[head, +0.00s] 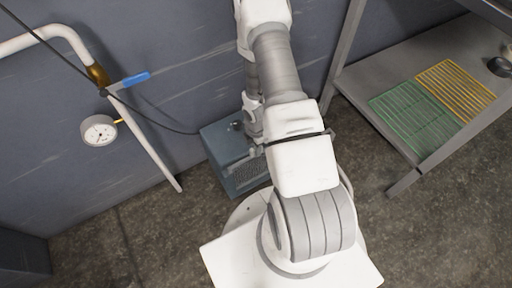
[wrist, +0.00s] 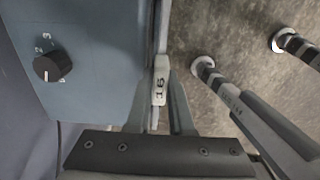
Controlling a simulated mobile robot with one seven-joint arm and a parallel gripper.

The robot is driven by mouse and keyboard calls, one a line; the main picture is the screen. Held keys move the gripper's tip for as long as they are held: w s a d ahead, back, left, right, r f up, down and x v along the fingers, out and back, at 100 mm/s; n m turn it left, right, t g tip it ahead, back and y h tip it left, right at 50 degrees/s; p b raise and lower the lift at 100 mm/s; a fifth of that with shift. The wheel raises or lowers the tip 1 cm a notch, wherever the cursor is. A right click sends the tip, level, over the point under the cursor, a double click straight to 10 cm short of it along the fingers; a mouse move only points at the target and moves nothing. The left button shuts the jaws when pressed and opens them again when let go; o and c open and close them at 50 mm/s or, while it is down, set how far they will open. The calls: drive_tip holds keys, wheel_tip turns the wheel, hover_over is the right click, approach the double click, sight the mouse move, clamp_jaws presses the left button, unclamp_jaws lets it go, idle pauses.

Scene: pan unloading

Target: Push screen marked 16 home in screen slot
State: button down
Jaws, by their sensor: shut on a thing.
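The white tab marked 16 on the screen (wrist: 160,84) is in the middle of the wrist view. My gripper (wrist: 160,105) is shut on this tab, with one finger on each side. A narrow strip of the screen runs up from the tab along the right edge of a blue-grey housing (wrist: 95,60). The slot itself is not clearly visible, and I cannot tell how deep the screen sits. In the head view the housing (head: 216,142) stands low by the wall, partly hidden by my arm.
A dark knob (wrist: 52,66) is on the housing's face. A pressure gauge (head: 99,130) and a pipe with a blue valve handle (head: 135,79) are on the left. A metal shelf (head: 395,130) on the right holds a green rack (head: 415,118) and a yellow rack (head: 456,90).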

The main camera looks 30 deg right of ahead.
drive_tip(key=shift+f, duration=2.15)
idle(0.9)
drive_tip(key=c, duration=0.7)
unclamp_jaws()
drive_tip(key=shift+w, duration=0.15)
drive_tip(key=shift+w, duration=0.1)
drive_tip(key=r+p, duration=0.2)
drive_tip(key=r, duration=0.3)
drive_tip(key=r+p, duration=0.2)
drive_tip(key=r, duration=0.4)
drive_tip(key=r+p, duration=0.3)
drive_tip(key=r, duration=0.3)
drive_tip(key=shift+s+r, duration=0.2)
drive_tip(key=shift+s, duration=0.1)
